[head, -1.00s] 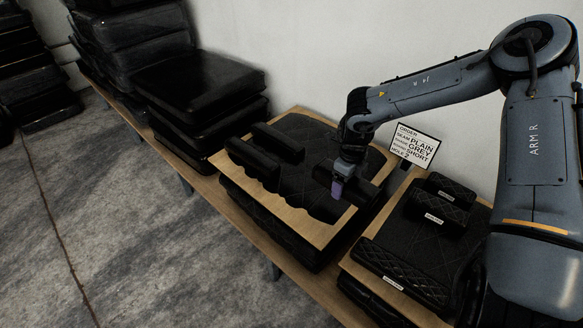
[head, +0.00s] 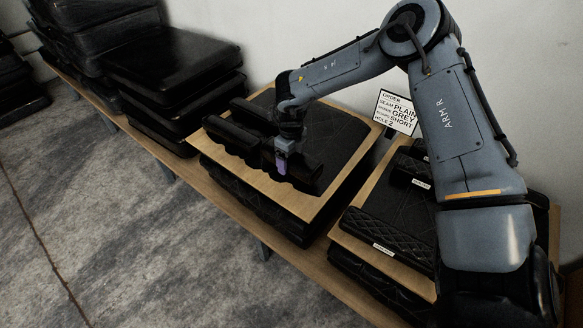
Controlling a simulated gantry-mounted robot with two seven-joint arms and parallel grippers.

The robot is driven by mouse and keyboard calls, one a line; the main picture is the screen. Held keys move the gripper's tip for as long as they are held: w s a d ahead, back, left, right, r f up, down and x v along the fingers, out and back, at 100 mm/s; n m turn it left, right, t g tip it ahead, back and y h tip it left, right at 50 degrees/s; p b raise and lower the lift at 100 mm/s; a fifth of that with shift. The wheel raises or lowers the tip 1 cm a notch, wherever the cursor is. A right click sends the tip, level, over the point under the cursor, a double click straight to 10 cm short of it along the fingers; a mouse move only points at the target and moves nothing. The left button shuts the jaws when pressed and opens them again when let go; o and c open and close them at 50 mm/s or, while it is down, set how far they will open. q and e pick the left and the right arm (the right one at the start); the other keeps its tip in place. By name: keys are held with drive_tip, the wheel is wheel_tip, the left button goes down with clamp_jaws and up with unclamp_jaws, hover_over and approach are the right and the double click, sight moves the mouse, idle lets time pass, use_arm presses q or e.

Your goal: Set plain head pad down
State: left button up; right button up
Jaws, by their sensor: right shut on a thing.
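My right gripper (head: 283,162) points down over the left wooden board and is shut on a plain black head pad (head: 303,170). The pad lies at or just above the board (head: 312,206); I cannot tell whether it touches. Two similar black pads (head: 232,139) lie on the same board to the left, close to the held one. The gripper and wrist hide part of the held pad and the space beside it. My left gripper is not in view.
An order sign (head: 398,111) reading plain, grey, short stands behind. A second board (head: 350,240) at right bears quilted, labelled pads (head: 384,232), partly hidden by my right arm. Black cushions (head: 172,62) are stacked at back left. Bare board shows in front of the held pad.

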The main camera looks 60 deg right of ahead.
drive_tip(key=shift+f+b, duration=0.5)
drive_tip(key=shift+f, duration=1.35)
drive_tip(key=shift+f, duration=0.2)
drive_tip(key=o, duration=1.1)
drive_tip(key=shift+s, duration=0.1)
drive_tip(key=shift+r, duration=0.15)
